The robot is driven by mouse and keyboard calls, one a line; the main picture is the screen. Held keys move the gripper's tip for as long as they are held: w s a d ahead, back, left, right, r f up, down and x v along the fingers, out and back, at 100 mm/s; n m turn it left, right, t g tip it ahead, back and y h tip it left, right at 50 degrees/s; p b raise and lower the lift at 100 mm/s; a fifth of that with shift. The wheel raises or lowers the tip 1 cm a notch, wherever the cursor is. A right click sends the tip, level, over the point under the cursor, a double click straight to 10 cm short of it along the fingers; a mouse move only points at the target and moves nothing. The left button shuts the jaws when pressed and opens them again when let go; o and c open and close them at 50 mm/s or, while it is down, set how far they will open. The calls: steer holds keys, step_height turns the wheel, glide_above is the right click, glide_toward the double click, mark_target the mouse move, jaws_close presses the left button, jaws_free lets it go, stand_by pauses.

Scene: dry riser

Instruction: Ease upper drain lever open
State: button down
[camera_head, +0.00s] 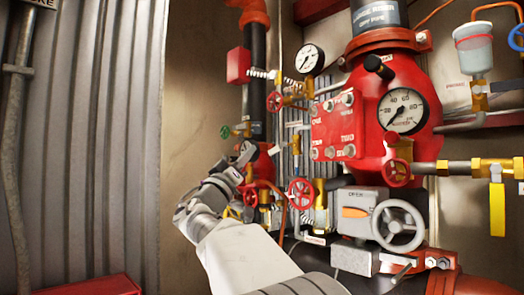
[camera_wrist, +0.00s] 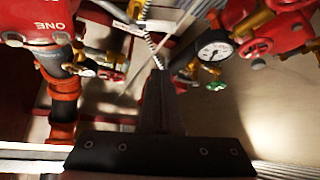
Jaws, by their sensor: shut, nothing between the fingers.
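My gripper (camera_head: 248,152) reaches forward into the narrow space left of the big red valve body (camera_head: 385,100). Its fingers (camera_wrist: 158,78) are together and empty in the wrist view. I cannot tell for sure which part is the upper drain lever. A yellow lever (camera_head: 497,208) hangs down from a brass valve at the far right, well away from my gripper. A green handwheel (camera_head: 226,131) is just left of my gripper; a green one (camera_wrist: 216,86) also shows right of the fingers in the wrist view. Contact with any part cannot be made out.
Red handwheels (camera_head: 300,193) and thin pipes crowd the space right of my arm. A grey box with a wheel (camera_head: 398,225) sits below the pressure gauge (camera_head: 403,111). A corrugated wall (camera_head: 105,130) stands at left. A red box (camera_head: 90,286) is at bottom left.

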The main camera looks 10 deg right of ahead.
mark_target(274, 150)
steer(key=p+x, duration=0.6)
steer(key=x, duration=0.4)
steer(key=shift+s+d+f, duration=0.15)
steer(key=shift+s+f, duration=0.1)
steer(key=shift+f, duration=0.4)
steer(key=shift+s+d+f, duration=0.15)
steer(key=shift+s+f, duration=0.1)
steer(key=shift+f, duration=0.4)
steer(key=shift+s+d+f, duration=0.15)
steer(key=shift+s+f, duration=0.1)
steer(key=shift+f, duration=0.35)
steer(key=shift+f+b, duration=0.1)
steer(key=shift+b, duration=0.35)
steer(key=shift+f+n+t+y+b, duration=0.1)
steer(key=shift+n+t+y+b, duration=0.25)
steer(key=shift+n+y, duration=0.3)
